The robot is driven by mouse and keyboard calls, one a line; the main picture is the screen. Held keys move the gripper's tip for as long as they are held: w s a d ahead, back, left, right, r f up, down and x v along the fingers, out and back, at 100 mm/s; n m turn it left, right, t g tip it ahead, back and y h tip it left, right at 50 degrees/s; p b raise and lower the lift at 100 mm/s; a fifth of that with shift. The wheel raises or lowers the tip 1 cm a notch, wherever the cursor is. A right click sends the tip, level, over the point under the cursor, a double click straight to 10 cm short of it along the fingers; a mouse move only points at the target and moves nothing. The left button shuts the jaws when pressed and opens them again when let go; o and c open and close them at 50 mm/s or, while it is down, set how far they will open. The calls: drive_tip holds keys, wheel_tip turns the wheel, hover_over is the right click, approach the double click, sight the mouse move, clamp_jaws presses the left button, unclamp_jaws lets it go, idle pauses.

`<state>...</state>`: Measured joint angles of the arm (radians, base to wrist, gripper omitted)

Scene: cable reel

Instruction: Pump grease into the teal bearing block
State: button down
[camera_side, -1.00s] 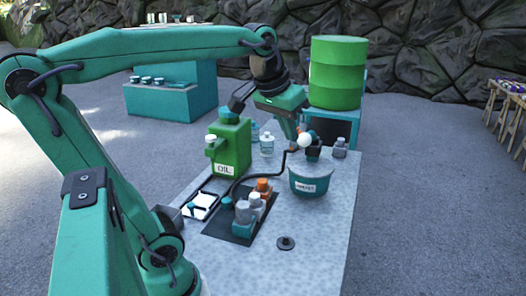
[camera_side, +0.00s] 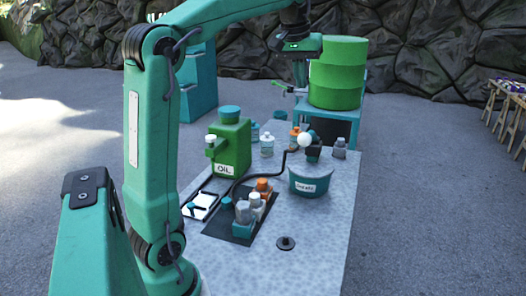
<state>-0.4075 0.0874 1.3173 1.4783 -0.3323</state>
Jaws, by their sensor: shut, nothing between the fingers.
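A teal grease pail (camera_side: 311,183) with a white label stands on the grey table. Its pump has a white ball knob (camera_side: 305,140) on top. A black hose (camera_side: 262,178) runs from the pump to a teal end piece (camera_side: 227,203) by the dark mat. On the mat, a teal block (camera_side: 243,228) with a grey top stands at the front of a short row, its lower part partly in shadow. My gripper (camera_side: 301,84) is shut and empty, pointing down, raised above and behind the pail's pump and apart from it.
A green oil can (camera_side: 229,145) stands left of the pail, with small bottles (camera_side: 267,144) behind. Blocks with grey and orange tops (camera_side: 264,187) share the mat. Green drums (camera_side: 337,72) stand behind; the table's front right is clear.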

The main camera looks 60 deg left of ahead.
drive_tip(key=shift+w+a+r, duration=0.1)
drive_tip(key=shift+w+a, duration=0.15)
drive_tip(key=shift+a, duration=0.35)
hover_over(302, 141)
drive_tip(key=w+a, duration=0.1)
drive_tip(key=a, duration=0.1)
drive_tip(key=f, duration=1.2)
drive_tip(key=shift+d+f, duration=0.15)
drive_tip(key=shift+d, duration=0.1)
drive_tip(key=shift+d+f, duration=0.15)
drive_tip(key=shift+f, duration=0.55)
drive_tip(key=shift+s+d+f, duration=0.1)
drive_tip(key=shift+f, duration=0.05)
drive_tip(key=shift+s+d+f+t, duration=0.2)
drive_tip(key=shift+f, duration=0.25)
drive_tip(key=shift+s+d+f+t, duration=0.2)
drive_tip(key=shift+f, duration=0.2)
drive_tip(key=shift+s+d+f, duration=0.2)
drive_tip(key=shift+s+f, duration=0.05)
drive_tip(key=shift+f, duration=0.4)
wheel_tip(302, 141, down, 12)
drive_tip(key=s+d, duration=0.1)
drive_tip(key=shift+s+d+f, duration=0.2)
drive_tip(key=shift+f, duration=0.05)
